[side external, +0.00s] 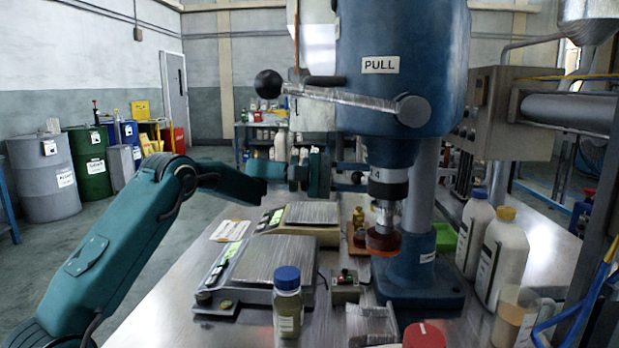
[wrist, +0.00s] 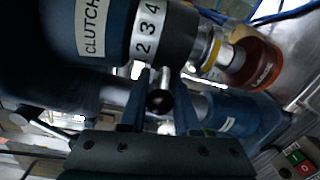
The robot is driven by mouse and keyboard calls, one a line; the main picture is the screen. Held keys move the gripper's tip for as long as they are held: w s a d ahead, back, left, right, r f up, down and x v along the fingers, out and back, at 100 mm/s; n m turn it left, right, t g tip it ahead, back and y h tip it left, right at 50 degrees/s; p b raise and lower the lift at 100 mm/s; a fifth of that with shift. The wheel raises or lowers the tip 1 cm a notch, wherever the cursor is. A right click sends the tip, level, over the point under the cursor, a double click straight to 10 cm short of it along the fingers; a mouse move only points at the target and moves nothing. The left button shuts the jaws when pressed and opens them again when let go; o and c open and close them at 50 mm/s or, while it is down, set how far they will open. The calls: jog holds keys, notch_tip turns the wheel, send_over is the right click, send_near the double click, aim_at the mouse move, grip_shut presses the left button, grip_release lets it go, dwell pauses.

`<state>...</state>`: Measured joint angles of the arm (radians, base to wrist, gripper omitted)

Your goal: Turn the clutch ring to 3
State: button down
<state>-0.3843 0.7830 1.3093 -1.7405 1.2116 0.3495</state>
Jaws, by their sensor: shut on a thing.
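The clutch ring (wrist: 146,34) is a dark collar with a white number band under the blue drill press head. In the wrist view 2, 3 and 4 show on the band, beside a CLUTCH label (wrist: 91,26) on the head. In the side view the ring (side external: 388,190) shows a 4 toward the camera. A short lever with a dark ball end (wrist: 160,101) sticks out from the ring. My gripper (wrist: 162,88) is shut on this lever, one finger on each side. An index mark is not clear. In the side view my fingers are hard to make out.
An orange-brown cap (side external: 384,240) hangs under the ring. The long handle (side external: 350,98) crosses above. Scales (side external: 262,268), a blue-capped bottle (side external: 288,305), white bottles (side external: 503,255) and a switch box (side external: 345,287) stand on the bench.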

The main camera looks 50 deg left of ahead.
aim_at(362, 181)
jog(key=shift+s+n+t+y, duration=0.2)
jog(key=shift+n+t+y, duration=0.1)
dwell(0.7)
jog(key=shift+s+a+n+t+y, duration=0.1)
jog(key=shift+s+n+t+y, duration=0.2)
jog(key=shift+n+t+y, duration=0.55)
jog(key=shift+s+a+n+t+y, duration=0.1)
jog(key=shift+s+n+t+y, duration=0.35)
jog(key=shift+y, duration=0.6)
jog(key=shift+s+n+t+y, duration=0.25)
jog(key=shift+n+t+y, duration=0.35)
jog(key=shift+n+y, duration=0.65)
jog(key=shift+y, duration=0.45)
jog(key=c, duration=0.6)
grip_release()
jog(key=shift+s+a, duration=0.1)
jog(key=shift+s, duration=0.1)
jog(key=shift+v, duration=2.45)
